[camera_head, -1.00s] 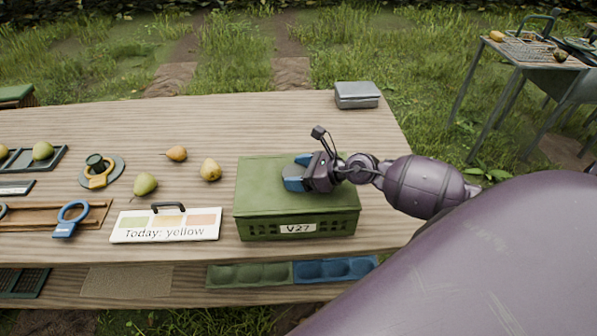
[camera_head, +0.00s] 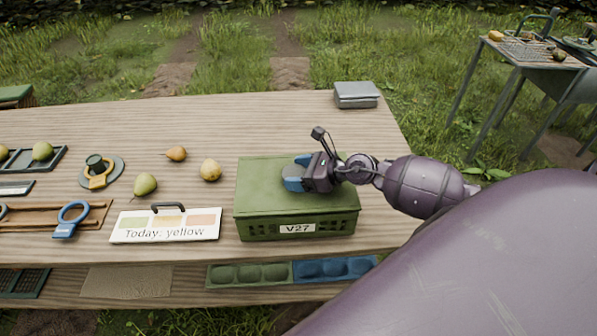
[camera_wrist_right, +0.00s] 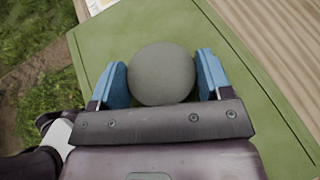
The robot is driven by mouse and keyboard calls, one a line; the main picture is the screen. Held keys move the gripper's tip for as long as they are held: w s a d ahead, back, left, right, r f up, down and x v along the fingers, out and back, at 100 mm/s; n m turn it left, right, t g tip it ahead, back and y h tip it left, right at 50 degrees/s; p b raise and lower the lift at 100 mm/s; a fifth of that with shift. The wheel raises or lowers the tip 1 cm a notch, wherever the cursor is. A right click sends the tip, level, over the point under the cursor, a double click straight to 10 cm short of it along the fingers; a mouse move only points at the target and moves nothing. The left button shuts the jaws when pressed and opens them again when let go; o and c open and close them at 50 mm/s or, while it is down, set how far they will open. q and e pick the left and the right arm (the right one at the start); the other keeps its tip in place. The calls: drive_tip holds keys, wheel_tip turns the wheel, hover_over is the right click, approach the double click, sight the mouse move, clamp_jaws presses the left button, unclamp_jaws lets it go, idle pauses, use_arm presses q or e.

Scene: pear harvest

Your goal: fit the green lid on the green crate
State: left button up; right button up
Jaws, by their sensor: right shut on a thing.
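The green crate (camera_head: 330,230) with a V27 label stands near the front edge of the table. The green lid (camera_head: 262,182) lies over the top of the crate and looks level with it; I cannot tell whether it is fully seated. My right gripper (camera_head: 292,174) is at the lid's right half. In the right wrist view, its blue fingers (camera_wrist_right: 162,82) are shut on the round grey knob (camera_wrist_right: 162,74) of the lid (camera_wrist_right: 215,30). The knob is mostly hidden in the head view. My left gripper is not in view.
A sign reading "Today: yellow" (camera_head: 168,228) stands just left of the crate. Several loose pears, such as a yellow one (camera_head: 210,170), lie further left. A grey box (camera_head: 357,95) sits at the back right. The table behind the crate is clear.

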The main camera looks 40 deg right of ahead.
sight(338, 191)
drive_tip(key=shift+f+b, duration=0.5)
drive_tip(key=shift+f, duration=0.05)
idle(0.5)
drive_tip(key=o, duration=0.7)
drive_tip(key=shift+v, duration=2.65)
drive_tip(key=shift+b+v, duration=0.6)
drive_tip(key=shift+v, duration=2.3)
